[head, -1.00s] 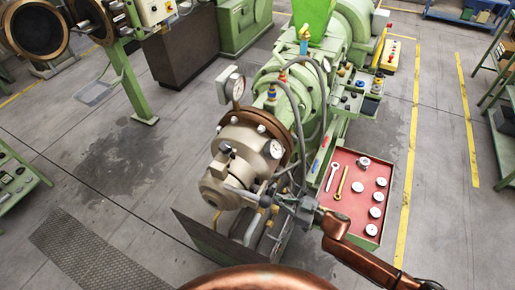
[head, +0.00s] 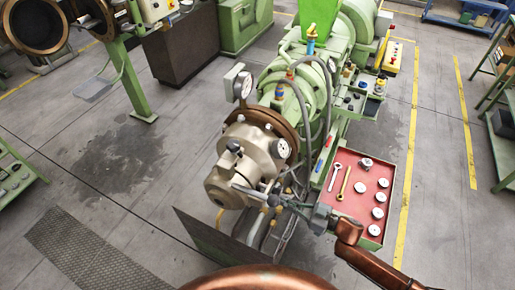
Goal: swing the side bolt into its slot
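The extruder's round beige head (head: 226,180) stands at the centre, bolted to a brown flange (head: 288,133). A light grey rod, which looks like the side bolt (head: 246,190), sticks out from the head's lower front towards the right. My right gripper (head: 274,199) comes in from the right with its fingers at the outer end of this rod. The fingers are small and overlap the rod and hoses, so I cannot tell whether they are closed on it. The bolt's slot cannot be made out. My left gripper is not in view.
A red tray (head: 345,212) with wrenches and several round gauges lies right of the head, beside my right wrist. Grey hoses (head: 303,110) hang close by the gripper. A dark upright plate (head: 205,236) stands below the head.

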